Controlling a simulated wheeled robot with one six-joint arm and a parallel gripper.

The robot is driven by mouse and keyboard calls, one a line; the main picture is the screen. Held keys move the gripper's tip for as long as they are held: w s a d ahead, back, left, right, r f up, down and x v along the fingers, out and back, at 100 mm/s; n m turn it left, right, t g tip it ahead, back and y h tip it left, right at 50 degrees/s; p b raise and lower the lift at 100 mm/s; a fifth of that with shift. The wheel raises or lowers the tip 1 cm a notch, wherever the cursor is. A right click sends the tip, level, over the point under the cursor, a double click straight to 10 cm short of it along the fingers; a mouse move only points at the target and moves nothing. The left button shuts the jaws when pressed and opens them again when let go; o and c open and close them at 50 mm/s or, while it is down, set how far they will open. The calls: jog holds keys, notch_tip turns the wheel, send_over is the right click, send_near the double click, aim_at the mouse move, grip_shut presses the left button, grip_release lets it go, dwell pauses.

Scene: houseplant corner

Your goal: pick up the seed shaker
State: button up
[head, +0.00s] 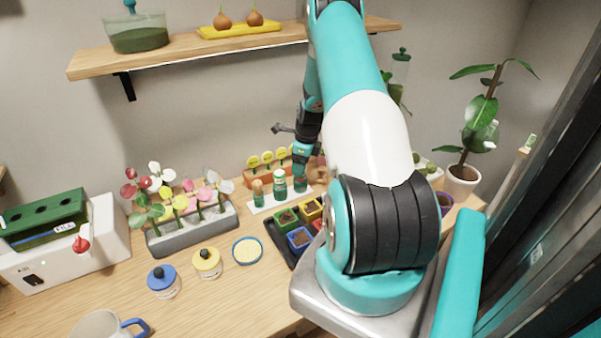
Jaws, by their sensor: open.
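I cannot tell for certain which thing is the seed shaker. Small green bottles stand upright on a white tray (266,207) at the back of the table, among them a left one (257,190) with a tan top and a middle one (280,186). My gripper (300,178) points down at the right end of this tray, close to the bottles. It is open, but its fingertips are small and hard to make out, and whether it touches anything there is unclear. My arm hides part of the area to the right.
A blue-lidded jar (162,281), a yellow-lidded jar (207,262) and a round dish (247,250) stand in front. A dark tray (277,236) holds coloured pots. A grey flower planter (190,235) stands left. A wooden shelf (170,54) overhangs the back. Bare tabletop lies front centre.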

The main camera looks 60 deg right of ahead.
jog(key=shift+w+f+p, duration=0.15)
jog(key=shift+f+p, duration=0.35)
jog(key=shift+f, duration=0.6)
jog(key=shift+w+f+p, duration=0.15)
jog(key=shift+f+p, duration=0.35)
jog(key=shift+f, duration=0.6)
jog(key=c, duration=1)
jog(key=shift+r, duration=0.1)
